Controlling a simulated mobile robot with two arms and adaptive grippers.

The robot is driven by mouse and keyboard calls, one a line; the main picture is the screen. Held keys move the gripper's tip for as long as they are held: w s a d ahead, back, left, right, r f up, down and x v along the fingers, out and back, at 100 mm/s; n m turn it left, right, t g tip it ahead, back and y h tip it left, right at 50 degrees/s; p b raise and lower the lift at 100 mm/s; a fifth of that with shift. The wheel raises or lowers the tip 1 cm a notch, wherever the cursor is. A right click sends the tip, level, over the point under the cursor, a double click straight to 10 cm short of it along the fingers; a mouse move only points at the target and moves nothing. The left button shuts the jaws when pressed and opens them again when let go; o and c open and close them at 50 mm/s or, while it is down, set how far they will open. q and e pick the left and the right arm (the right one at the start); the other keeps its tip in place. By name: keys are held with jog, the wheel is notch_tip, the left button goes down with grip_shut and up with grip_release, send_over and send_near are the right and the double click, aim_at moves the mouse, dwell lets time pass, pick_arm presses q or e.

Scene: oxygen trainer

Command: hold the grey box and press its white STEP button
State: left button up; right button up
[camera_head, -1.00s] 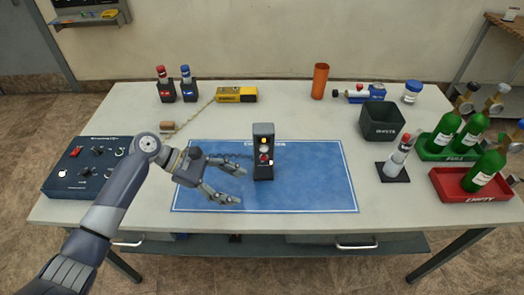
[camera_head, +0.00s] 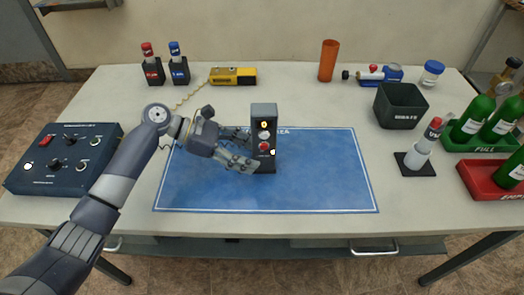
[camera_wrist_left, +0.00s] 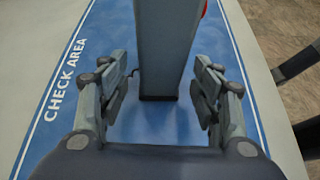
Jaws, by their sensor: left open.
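The grey box (camera_head: 264,110) stands upright on the blue check-area mat (camera_head: 325,180). Its dark front shows a lit yellowish lamp at the top, a pale round part, a red button (camera_head: 264,146) and a small white button (camera_head: 272,152) low at the right edge. No STEP lettering is legible. My left gripper (camera_head: 249,152) is open at the box's left side, its lower finger reaching the box's lower left edge. In the left wrist view the box (camera_wrist_left: 165,45) stands between the spread fingers, with gaps on both sides. My right gripper is not in view.
A blue control box (camera_head: 62,160) stands at the left. At the back are two small bottles in holders, a yellow device (camera_head: 233,76) and an orange cylinder (camera_head: 328,60). A black bin (camera_head: 400,107) and green bottles in trays are at the right. The mat right of the box is clear.

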aim_at(259, 157)
pick_arm(q)
jog(key=shift+p+x, duration=0.55)
jog(key=shift+x, duration=0.5)
jog(key=shift+d, duration=0.4)
jog(key=shift+d+f, duration=0.3)
jog(key=c, duration=0.7)
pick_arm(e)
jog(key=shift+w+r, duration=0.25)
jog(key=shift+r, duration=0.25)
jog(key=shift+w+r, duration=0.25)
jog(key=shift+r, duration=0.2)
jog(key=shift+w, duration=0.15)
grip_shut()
